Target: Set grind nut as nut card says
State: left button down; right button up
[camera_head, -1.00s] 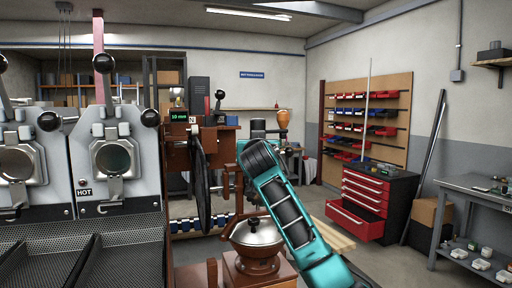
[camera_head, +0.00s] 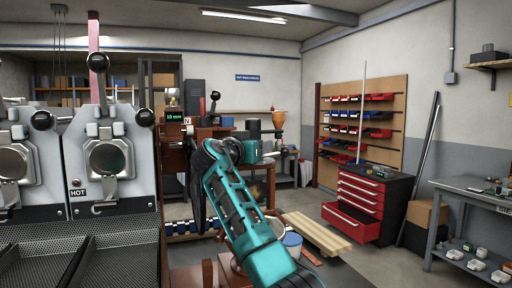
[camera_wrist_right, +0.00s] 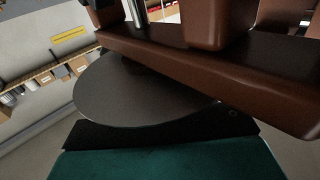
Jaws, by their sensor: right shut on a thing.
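A brown machine (camera_head: 180,148) stands left of centre with a green-lit display (camera_head: 174,117) that seems to read 10 mm. A pale card with an N (camera_head: 187,120) is beside the display, partly covered. A dark round disc (camera_head: 197,190) hangs at the machine's front; the right wrist view shows it close up (camera_wrist_right: 135,95) under brown beams (camera_wrist_right: 210,75). My right arm reaches up to this machine. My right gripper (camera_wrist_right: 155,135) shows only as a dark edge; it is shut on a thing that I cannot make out. The grind nut is not clearly visible. My left gripper is out of view.
Grey machines with ball-ended levers (camera_head: 108,155) and perforated trays (camera_head: 80,255) fill the left. A red drawer cabinet (camera_head: 370,203) with its bottom drawer open stands right. Wooden planks (camera_head: 318,235) lie near centre.

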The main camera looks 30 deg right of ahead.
jog(key=o, duration=1)
jog(key=shift+c, duration=0.2)
